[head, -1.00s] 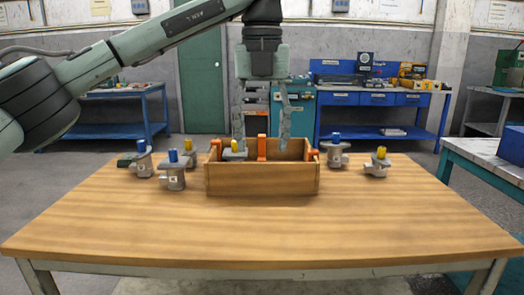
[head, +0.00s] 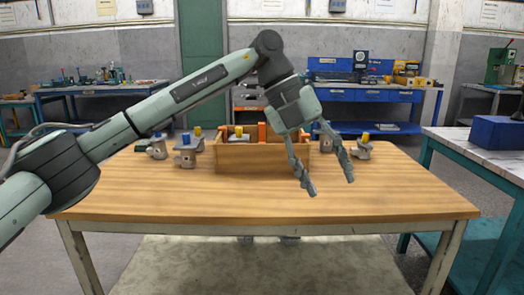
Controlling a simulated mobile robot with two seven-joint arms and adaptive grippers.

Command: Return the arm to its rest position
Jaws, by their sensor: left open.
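My left arm comes in from the left and reaches over the table (head: 250,200). My left gripper (head: 331,187) hangs tilted in front of the right part of the wooden box, its fingers apart with nothing between them. The wooden box (head: 250,160) stands near the back of the table. A grey motor with a yellow top (head: 239,131) and orange parts (head: 262,132) show inside it. My right gripper is out of the picture.
Two grey motors with blue tops (head: 186,155) (head: 158,148) stand left of the box, with another yellow top behind them. A motor with a yellow top (head: 364,148) stands on the right. The table's front half is clear. A teal side bench (head: 470,150) is at right.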

